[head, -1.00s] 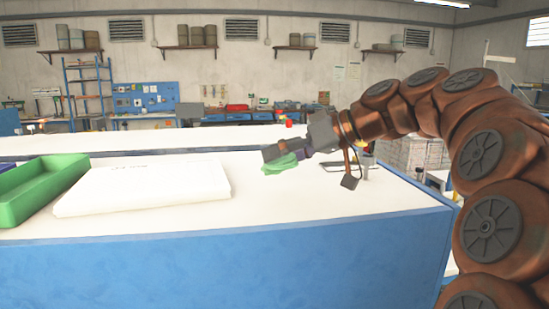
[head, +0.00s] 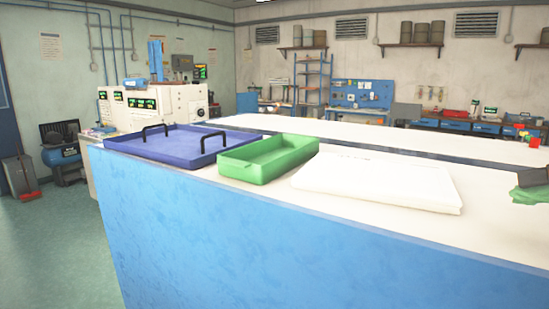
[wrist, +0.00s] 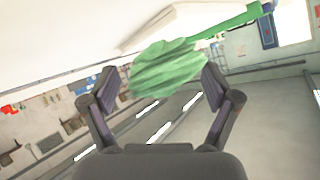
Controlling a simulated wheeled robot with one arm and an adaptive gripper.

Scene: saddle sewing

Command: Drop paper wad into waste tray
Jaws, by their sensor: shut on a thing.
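My gripper (wrist: 160,84) is shut on a crumpled green paper wad (wrist: 166,66), which sits between the two fingertips in the wrist view. In the head view only part of the wad (head: 531,195) shows at the right edge, under the cut-off end of my gripper (head: 534,178). Two trays stand on the worktop to the left: an open green tray (head: 247,173) and a blue tray with two black handles (head: 137,149). The green tray appears empty. Both trays are well apart from my gripper. I cannot tell by looks alone which is the waste tray.
A flat white slab (head: 380,184) lies on the worktop (head: 480,225) between the green tray and my gripper. A second white table (head: 355,130) stands behind. White machines with green displays (head: 150,104) stand at the back left.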

